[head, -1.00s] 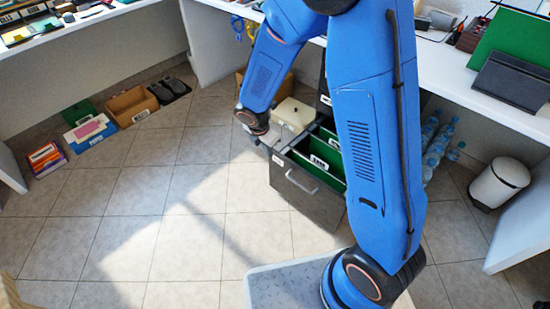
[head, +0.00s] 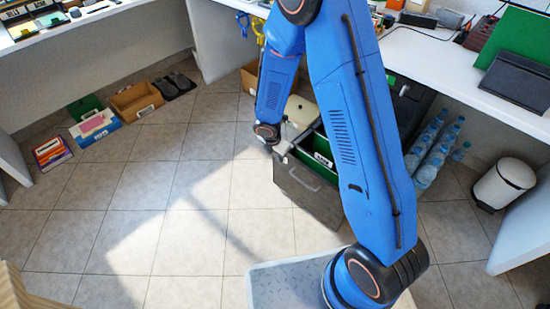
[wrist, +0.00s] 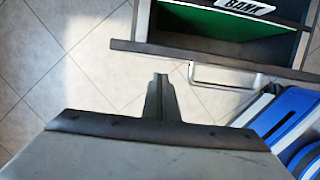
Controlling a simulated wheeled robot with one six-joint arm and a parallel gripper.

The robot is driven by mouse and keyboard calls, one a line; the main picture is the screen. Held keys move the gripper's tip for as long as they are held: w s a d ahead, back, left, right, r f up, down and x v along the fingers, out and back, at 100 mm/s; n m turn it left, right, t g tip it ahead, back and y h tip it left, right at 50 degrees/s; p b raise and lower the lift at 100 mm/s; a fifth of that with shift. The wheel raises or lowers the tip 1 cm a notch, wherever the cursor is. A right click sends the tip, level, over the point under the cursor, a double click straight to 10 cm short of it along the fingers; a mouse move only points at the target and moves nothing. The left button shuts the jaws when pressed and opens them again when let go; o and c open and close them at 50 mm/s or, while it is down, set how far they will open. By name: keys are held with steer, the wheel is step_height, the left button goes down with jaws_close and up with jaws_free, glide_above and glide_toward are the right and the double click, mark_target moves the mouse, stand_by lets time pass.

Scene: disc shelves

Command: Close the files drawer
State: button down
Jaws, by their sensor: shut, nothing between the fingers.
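The files drawer (head: 300,196) is pulled out of the dark cabinet (head: 412,104) below the counter. It has a dark grey front and a metal handle (head: 306,181). Green hanging files with a white label (head: 322,160) show inside. In the wrist view the drawer's front edge (wrist: 210,60) runs across the top, with its handle (wrist: 225,78) below it and a "BANK" label inside. My gripper (wrist: 160,78) is shut and empty. It shows left of the handle, apart from it in the picture. In the head view its tip is near the drawer's left front corner, partly hidden by my arm.
Water bottles (head: 433,156) stand right of the cabinet, and a white bin (head: 503,184) is further right. A cardboard box (head: 250,78) is behind the drawer at left. Boxes (head: 137,102) line the left wall. The tiled floor left of the drawer is clear.

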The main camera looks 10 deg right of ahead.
steer(key=shift+w+d, duration=0.6)
steer(key=shift+d, duration=0.2)
steer(key=shift+d, duration=0.1)
steer(key=w+d, duration=0.9)
steer(key=d, duration=0.3)
steer(key=w+d, duration=0.9)
steer(key=d, duration=0.4)
steer(key=shift+w, duration=0.2)
steer(key=shift+a, duration=0.1)
